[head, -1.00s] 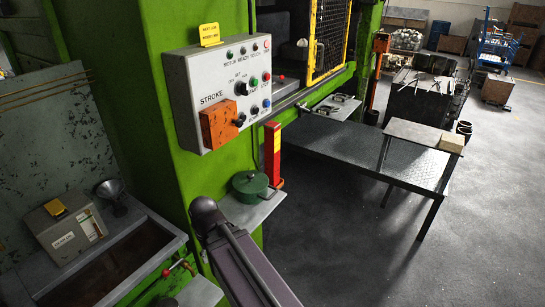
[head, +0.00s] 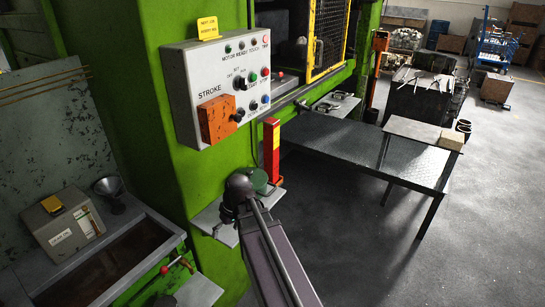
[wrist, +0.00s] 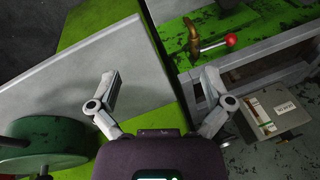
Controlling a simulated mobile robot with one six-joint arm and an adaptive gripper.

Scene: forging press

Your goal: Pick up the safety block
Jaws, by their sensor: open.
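A red upright block with a yellow label (head: 272,150), which looks like the safety block, stands against the green press column at the back of a small grey shelf (head: 208,216). It is not visible in the wrist view. My gripper (wrist: 158,90) is open and empty in the wrist view, its two fingers spread above the grey shelf and the green press side. In the head view my arm's end is in front of the shelf, left of and nearer than the red block, and the fingers are hard to make out there.
A green round lidded pot (wrist: 42,143) sits on the shelf, close to the left finger. A control panel (head: 225,90) juts out above. A red-knobbed lever (wrist: 232,40) and a grey box (wrist: 275,118) are to the right. A dark table (head: 350,150) stands behind.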

